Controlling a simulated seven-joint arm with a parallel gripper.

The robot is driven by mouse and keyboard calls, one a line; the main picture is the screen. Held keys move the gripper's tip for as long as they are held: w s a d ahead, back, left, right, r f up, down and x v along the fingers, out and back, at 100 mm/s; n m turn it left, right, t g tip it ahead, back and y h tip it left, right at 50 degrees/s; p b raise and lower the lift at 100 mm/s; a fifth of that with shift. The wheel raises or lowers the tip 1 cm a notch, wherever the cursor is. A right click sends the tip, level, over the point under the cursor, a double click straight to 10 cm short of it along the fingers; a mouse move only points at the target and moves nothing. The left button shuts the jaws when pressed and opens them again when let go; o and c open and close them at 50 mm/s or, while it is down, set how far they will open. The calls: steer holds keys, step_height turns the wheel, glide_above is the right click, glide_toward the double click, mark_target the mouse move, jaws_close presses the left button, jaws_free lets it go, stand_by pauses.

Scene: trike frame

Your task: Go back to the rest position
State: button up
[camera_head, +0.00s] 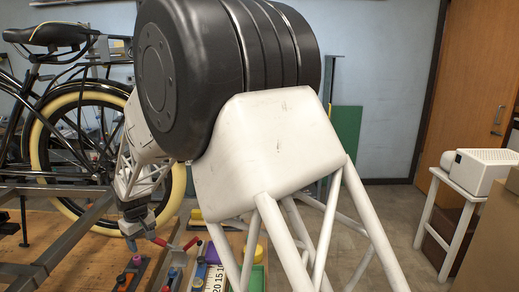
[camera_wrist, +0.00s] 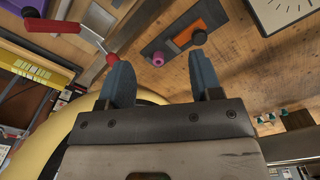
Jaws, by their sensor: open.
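My gripper (camera_wrist: 163,82) shows in the wrist view with two blue-grey fingers spread apart and nothing between them. In the head view it hangs low at the left (camera_head: 133,236), partly behind my own arm, above the wooden bench (camera_head: 75,262). A crank with red grips (camera_wrist: 112,58) is close beside the left finger in the wrist view; I cannot tell whether they touch. It also shows near the gripper in the head view (camera_head: 160,242).
A trike with a yellow-rimmed wheel (camera_head: 38,140) stands at the left, behind a grey metal frame (camera_head: 70,235). Knobbed fixtures (camera_head: 128,277) and a ruler strip (camera_head: 213,278) lie on the bench. A white machine (camera_head: 487,170) sits on a stand at the right. My arm hides the middle.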

steer(key=s+d+r+m, duration=0.25)
steer(key=d+r, duration=0.25)
steer(key=d, duration=0.6)
steer(key=s+d+r+m+t, duration=0.1)
steer(key=s+d+r, duration=0.35)
steer(key=d, duration=0.75)
steer(key=s+d+r+m, duration=0.2)
steer(key=d+r, duration=0.5)
steer(key=d, duration=0.4)
steer(key=s+d+m+t, duration=0.1)
steer(key=s+d+m, duration=0.5)
steer(key=s+d, duration=1.6)
steer(key=s, duration=0.3)
steer(key=shift+s+f, duration=0.2)
steer(key=shift+f, duration=0.2)
